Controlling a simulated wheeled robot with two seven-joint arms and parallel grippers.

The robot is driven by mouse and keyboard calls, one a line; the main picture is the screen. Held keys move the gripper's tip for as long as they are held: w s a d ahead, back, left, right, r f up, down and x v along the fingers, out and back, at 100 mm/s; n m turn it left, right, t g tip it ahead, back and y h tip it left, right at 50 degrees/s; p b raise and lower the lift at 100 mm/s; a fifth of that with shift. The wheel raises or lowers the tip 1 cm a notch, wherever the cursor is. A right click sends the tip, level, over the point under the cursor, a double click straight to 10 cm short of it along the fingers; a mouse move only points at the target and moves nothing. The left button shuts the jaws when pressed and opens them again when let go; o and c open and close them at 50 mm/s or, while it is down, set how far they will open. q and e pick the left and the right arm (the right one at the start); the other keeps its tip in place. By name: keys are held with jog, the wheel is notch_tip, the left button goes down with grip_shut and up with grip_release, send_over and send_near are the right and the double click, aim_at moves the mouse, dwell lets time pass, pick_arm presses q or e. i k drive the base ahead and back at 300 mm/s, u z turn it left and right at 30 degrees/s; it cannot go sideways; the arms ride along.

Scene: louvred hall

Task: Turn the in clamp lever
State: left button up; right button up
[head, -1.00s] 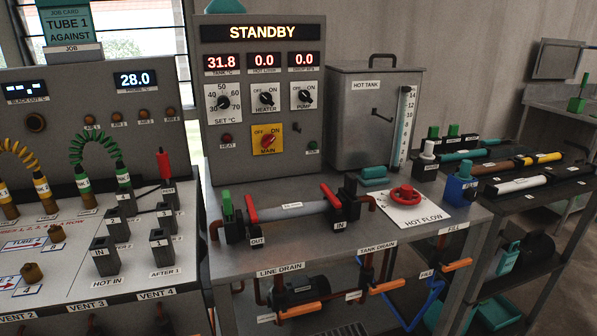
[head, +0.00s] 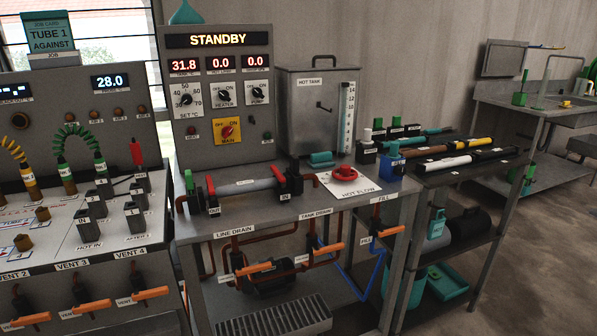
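The in clamp (head: 292,182) is a dark block at the right end of a grey tube (head: 245,186) on the middle bench. Its red in lever (head: 277,174) leans up and to the left, beside the block. The IN label (head: 286,197) sits in front of it. At the tube's left end is the out clamp (head: 214,203), with a similar red lever (head: 210,186) and an OUT label. Neither of my grippers is in view.
The hot tank (head: 315,110) and the STANDBY control panel (head: 218,90) stand behind the tube. A red hot flow wheel (head: 345,172) is to its right. Orange-handled valves (head: 328,247) hang below the bench front. Floor at the right (head: 520,270) looks clear.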

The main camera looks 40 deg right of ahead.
aim_at(282, 180)
jog(key=z, duration=1.3)
jog(key=i, duration=0.15)
jog(key=u, duration=0.25)
